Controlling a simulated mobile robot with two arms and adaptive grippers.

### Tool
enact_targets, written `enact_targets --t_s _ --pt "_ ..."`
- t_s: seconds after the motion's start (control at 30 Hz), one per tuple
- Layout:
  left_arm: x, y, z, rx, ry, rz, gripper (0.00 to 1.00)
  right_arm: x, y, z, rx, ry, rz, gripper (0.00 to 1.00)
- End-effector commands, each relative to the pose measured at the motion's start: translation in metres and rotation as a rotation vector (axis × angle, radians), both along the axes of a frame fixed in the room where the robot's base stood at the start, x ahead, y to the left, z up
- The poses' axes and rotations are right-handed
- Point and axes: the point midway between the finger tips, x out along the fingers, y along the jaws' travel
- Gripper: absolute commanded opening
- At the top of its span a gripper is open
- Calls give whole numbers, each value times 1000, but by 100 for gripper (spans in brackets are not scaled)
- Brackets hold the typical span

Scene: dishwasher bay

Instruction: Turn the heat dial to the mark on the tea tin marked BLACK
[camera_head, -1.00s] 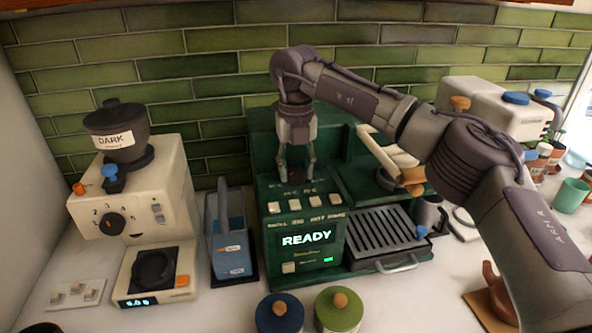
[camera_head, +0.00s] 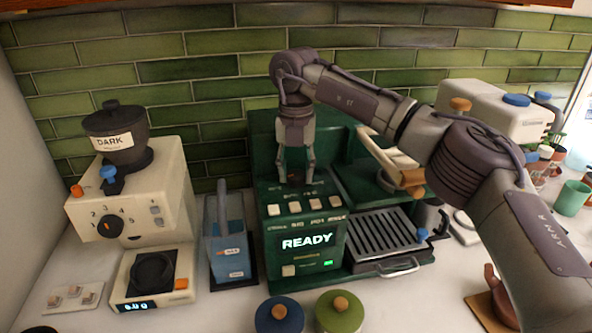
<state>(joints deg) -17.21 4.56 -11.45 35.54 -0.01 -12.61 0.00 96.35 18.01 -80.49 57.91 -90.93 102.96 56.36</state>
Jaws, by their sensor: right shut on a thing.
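My right gripper (camera_head: 296,178) reaches down from above onto the top of the green machine (camera_head: 275,257), whose screen reads READY. Its fingers are closed around a small dark part there, which looks like a dial. The fingers mostly hide it, so its mark and setting cannot be read. A blue lidded tin (camera_head: 266,318) and a green lidded tin (camera_head: 353,318) with wooden knobs stand at the bottom edge. No BLACK label shows on either. My left gripper is not in view.
A cream grinder (camera_head: 165,190) with a DARK hopper (camera_head: 122,130) and a black numbered dial (camera_head: 109,226) stands left. A blue container (camera_head: 228,250) stands between it and the green machine. A drip grate (camera_head: 385,235) and steel handle (camera_head: 400,268) lie right, under my arm.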

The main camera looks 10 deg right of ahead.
Motion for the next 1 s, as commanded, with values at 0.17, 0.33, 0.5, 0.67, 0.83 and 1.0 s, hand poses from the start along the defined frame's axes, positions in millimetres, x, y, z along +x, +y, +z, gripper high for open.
enact_targets --t_s 0.17,0.33,0.5,0.67,0.83,1.0 --pt "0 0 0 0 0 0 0 1 -1 1 1 -3 -4 64" --pt "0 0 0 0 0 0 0 0 0 1 0 -2 -2 68" --pt "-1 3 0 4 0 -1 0 0 0 2 1 -1 -1 68" --pt "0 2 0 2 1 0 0 1 0 18 1 -6 -1 68" --pt "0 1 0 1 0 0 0 1 0 53 1 -6 -2 68" --pt "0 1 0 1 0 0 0 1 1 88 1 -6 -3 68"
